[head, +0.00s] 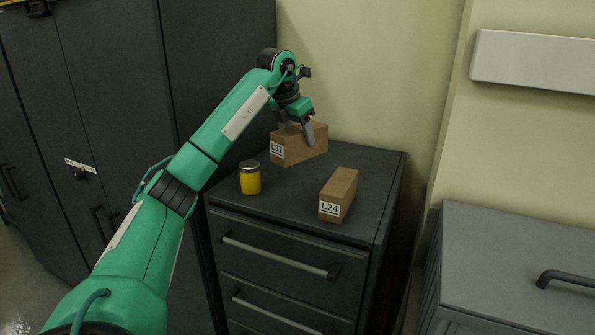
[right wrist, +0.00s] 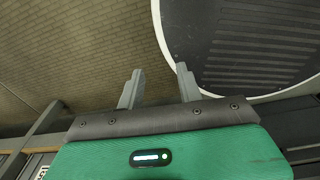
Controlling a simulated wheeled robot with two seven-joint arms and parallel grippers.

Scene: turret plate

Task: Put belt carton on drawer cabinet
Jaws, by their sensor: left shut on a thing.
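Two brown cartons are on the dark drawer cabinet (head: 285,205) in the head view. The carton labelled L37 (head: 313,148) is at the back of the top, and the carton labelled L24 (head: 339,194) stands nearer the front right. My left gripper (head: 301,132) reaches down from above and is shut on the L37 carton, one finger showing on its near side. The carton's underside appears at or very close to the cabinet top; I cannot tell if it touches. My right gripper (right wrist: 159,88) shows in the right wrist view, fingers apart with nothing between them.
Tall dark lockers (head: 105,80) are on the left. A grey cabinet (head: 520,255) is at the right. A round-edged dark panel (right wrist: 250,45) shows in the right wrist view.

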